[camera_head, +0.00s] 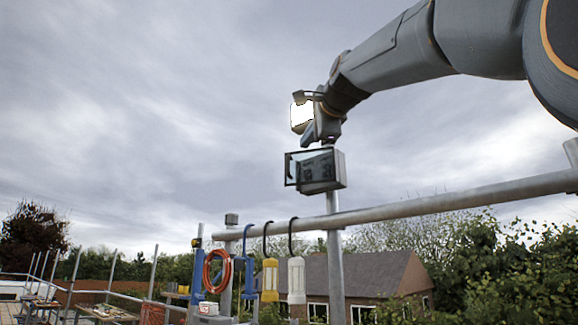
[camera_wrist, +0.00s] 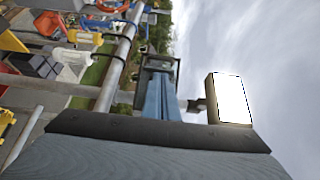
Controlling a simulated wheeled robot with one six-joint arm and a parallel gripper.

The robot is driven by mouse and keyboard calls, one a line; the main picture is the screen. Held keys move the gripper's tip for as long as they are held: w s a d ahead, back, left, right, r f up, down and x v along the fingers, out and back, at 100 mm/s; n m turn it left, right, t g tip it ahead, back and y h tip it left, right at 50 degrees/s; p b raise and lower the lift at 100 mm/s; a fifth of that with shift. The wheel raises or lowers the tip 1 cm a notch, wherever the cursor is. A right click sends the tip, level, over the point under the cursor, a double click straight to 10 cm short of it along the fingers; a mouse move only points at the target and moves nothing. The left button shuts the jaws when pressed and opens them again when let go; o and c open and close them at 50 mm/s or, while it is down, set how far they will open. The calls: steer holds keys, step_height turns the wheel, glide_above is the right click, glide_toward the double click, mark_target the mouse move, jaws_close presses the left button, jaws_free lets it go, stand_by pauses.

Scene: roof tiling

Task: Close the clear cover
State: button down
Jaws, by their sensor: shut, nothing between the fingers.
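A grey box (camera_head: 341,170) sits at the top of an upright post. Its clear cover (camera_head: 293,170), a dark-framed pane, shows at the front and sticks out past the box's left side, so it looks partly open. How wide the gap is, I cannot tell. My gripper (camera_head: 308,138) is just above the cover and box, shut and empty; whether it touches the cover is unclear. In the wrist view my gripper's blue-grey fingers (camera_wrist: 161,98) are together and point at the box (camera_wrist: 160,62), which they partly hide.
A long metal rail (camera_head: 450,205) crosses below the box. An orange cable coil (camera_head: 216,271), a yellow lantern (camera_head: 270,280) and a white lantern (camera_head: 296,280) hang beneath it. A bright white panel (camera_head: 301,115) is beside my wrist. Open sky lies left of the box.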

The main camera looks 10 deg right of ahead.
mark_target(288, 164)
steer(key=w+p, duration=0.2)
steer(key=w, duration=0.2)
steer(key=w+p, duration=0.2)
steer(key=w, duration=0.3)
steer(key=w+p, duration=0.2)
steer(key=w, duration=0.3)
steer(key=shift+a+p, duration=0.3)
steer(key=shift+a, duration=0.1)
